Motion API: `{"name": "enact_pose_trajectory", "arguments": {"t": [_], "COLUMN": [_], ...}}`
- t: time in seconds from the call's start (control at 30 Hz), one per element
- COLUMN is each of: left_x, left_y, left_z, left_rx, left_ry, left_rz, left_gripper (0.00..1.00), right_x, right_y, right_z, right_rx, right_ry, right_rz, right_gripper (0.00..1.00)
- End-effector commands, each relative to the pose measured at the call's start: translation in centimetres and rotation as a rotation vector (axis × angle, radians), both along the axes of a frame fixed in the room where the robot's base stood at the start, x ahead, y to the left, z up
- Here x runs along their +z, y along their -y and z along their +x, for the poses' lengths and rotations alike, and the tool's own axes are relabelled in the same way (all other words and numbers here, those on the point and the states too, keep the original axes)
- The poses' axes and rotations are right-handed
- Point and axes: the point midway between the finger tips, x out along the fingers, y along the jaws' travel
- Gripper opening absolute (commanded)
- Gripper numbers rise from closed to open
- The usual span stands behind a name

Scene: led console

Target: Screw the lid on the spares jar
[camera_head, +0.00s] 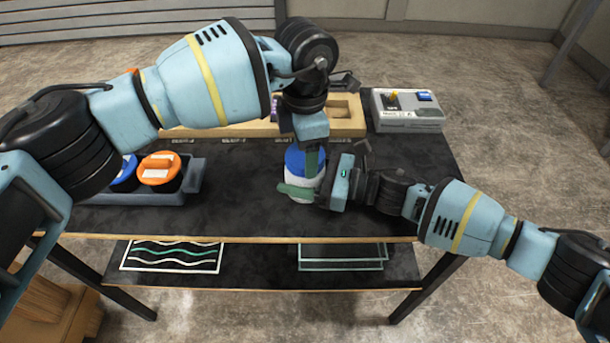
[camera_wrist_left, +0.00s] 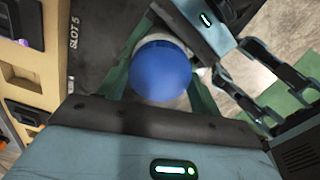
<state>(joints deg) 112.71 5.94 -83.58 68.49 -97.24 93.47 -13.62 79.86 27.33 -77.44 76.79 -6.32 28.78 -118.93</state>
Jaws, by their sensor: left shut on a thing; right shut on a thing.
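The spares jar (camera_head: 301,195) is a white jar standing upright near the front middle of the table. A blue lid (camera_head: 296,162) is on top of its mouth; whether it is threaded on I cannot tell. My left gripper (camera_head: 312,158) comes down from above and is shut on the blue lid, which also shows between its fingers in the left wrist view (camera_wrist_left: 160,72). My right gripper (camera_head: 305,190) reaches in from the right and is shut on the jar's body. The fingers hide parts of the jar and lid.
A grey tray (camera_head: 130,197) at the left holds jars with blue and orange lids (camera_head: 159,168). A wooden slotted rack (camera_head: 350,127) stands at the back, partly behind my left arm. A grey switch box (camera_head: 407,112) is at the back right. The front right tabletop is clear.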

Motion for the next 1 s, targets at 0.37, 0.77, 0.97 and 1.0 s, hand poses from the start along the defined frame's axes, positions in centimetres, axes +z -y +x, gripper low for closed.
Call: {"name": "enact_pose_trajectory", "arguments": {"t": [0.37, 0.77, 0.97, 1.0], "left_x": [0.0, 0.6, 3.7, 4.5], "left_y": [-0.1, 0.0, 0.0, 0.0], "left_z": [0.1, 0.1, 0.1, 0.1], "left_rx": [-0.052, -0.051, -0.051, -0.051], "left_ry": [0.001, 0.002, 0.004, 0.004], "left_rz": [0.0, 0.0, 0.0, -0.001], "left_gripper": [0.87, 0.9, 0.9, 0.9], "right_x": [0.0, 0.0, -0.1, -0.1], "right_y": [0.0, 0.0, 0.0, 0.0], "right_z": [0.0, 0.0, 0.0, 0.0], "right_rx": [0.001, 0.001, 0.001, 0.001], "right_ry": [0.001, 0.0, 0.0, 0.0], "right_rz": [0.0, 0.0, -0.001, -0.001], "right_gripper": [0.06, 0.06, 0.06, 0.06]}}
